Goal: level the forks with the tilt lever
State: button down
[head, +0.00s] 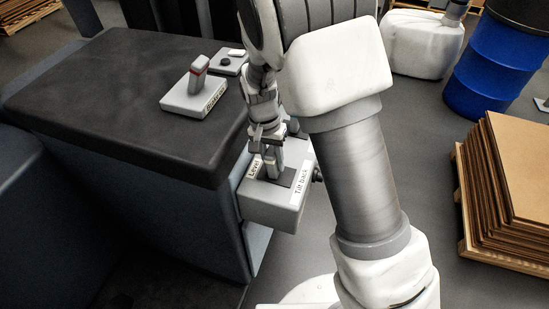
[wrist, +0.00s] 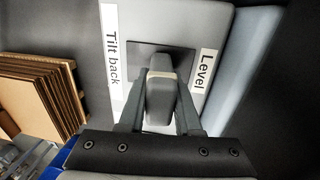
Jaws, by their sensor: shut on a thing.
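The tilt lever (wrist: 160,88) is a grey handle standing out of a dark slot in a light grey box (head: 272,212). The box is fixed to the side of the dark machine body. In the wrist view its face carries a "Tilt back" label (wrist: 113,55) on the left and a "Level" label (wrist: 206,72) on the right. My gripper (wrist: 160,92) is shut on the lever, one finger on each side. In the head view my gripper (head: 270,160) comes down on the box from above and hides most of the lever. The forks are not in view.
A second grey box with a red-banded lever (head: 198,75) sits on the dark machine top (head: 90,75). A blue drum (head: 495,70), a white jug (head: 422,42) and a pallet of cardboard sheets (head: 510,185) stand on the floor to the right.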

jog(key=c, duration=0.6)
grip_release()
jog(key=shift+r, duration=0.1)
notch_tip(320, 180, up, 17)
jog(key=a+b, duration=0.1)
jog(key=a, duration=0.1)
jog(key=shift+w, duration=0.35)
jog(key=shift+r, duration=0.1)
